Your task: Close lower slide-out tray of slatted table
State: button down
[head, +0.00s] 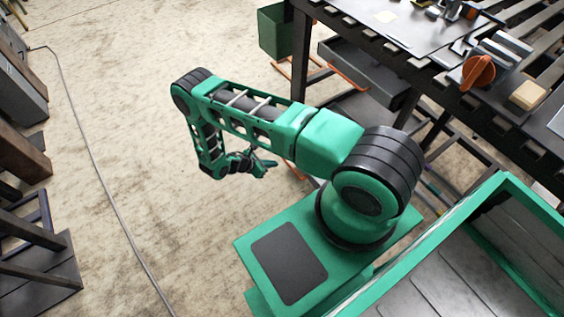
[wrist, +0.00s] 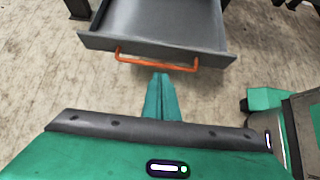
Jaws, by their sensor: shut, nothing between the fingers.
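The slatted table (head: 432,72) stands at the upper right of the head view. In the wrist view a grey slide-out tray (wrist: 175,22) is pulled out, with an orange bar handle (wrist: 155,62) on its front. In the head view a grey tray (head: 362,72) sticks out under the tabletop; my arm hides much of the space below it, so I cannot tell whether it is the same tray. My gripper (wrist: 160,78) is shut and empty, its tips pointing at the handle's middle. A small gap shows in the picture; contact is not visible. It also shows in the head view (head: 272,164).
Tools and an orange knob (head: 478,72) lie on the tabletop. A green bin (head: 284,32) stands beside the table. A cable (head: 95,170) runs along the floor, with dark furniture (head: 25,225) at the left. The floor between is clear.

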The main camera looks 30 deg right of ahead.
jog(key=x, duration=0.4)
jog(key=d+r+x, duration=0.1)
jog(key=x, duration=0.3)
jog(key=d+r+x, duration=0.1)
jog(key=x, duration=0.3)
jog(key=shift+d, duration=0.1)
